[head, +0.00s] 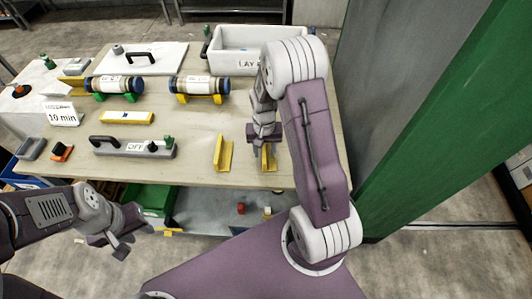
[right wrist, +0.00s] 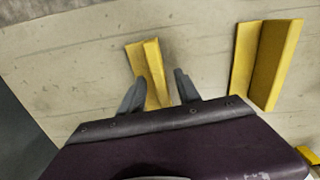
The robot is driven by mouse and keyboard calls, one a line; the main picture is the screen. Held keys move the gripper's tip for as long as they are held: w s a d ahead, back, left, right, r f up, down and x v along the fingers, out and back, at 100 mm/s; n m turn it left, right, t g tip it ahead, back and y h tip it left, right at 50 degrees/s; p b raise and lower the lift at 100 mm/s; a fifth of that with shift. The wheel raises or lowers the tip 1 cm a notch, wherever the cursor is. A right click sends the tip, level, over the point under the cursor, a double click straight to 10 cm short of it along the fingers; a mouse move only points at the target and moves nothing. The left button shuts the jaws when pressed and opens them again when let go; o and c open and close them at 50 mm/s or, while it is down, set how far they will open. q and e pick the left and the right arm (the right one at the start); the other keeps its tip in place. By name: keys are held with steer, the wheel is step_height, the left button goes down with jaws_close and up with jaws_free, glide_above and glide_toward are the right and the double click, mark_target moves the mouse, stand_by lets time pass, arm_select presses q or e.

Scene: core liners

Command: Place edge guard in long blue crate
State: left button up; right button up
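Two yellow L-shaped edge guards lie near the table's front edge. One edge guard (head: 223,154) is bare to the left; it shows at the right of the right wrist view (right wrist: 266,65). The other edge guard (head: 268,160) is below my right gripper (head: 264,146). In the right wrist view this guard (right wrist: 150,72) lies between the open fingertips (right wrist: 158,90), with no clear grip on it. My left gripper (head: 130,243) hangs low in front of the table, empty, its fingers apart. A blue crate edge (head: 18,178) shows at the far left, mostly hidden.
A grey device marked OFF (head: 132,148), a yellow bar (head: 126,117) and two cylinders on coloured cradles (head: 116,84) (head: 199,86) occupy the table. A white tray (head: 228,58) stands at the back. A green crate (head: 155,197) is below. A green-edged wall is right.

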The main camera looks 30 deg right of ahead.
steer(key=shift+w, duration=0.15)
steer(key=c, duration=0.3)
jaws_close()
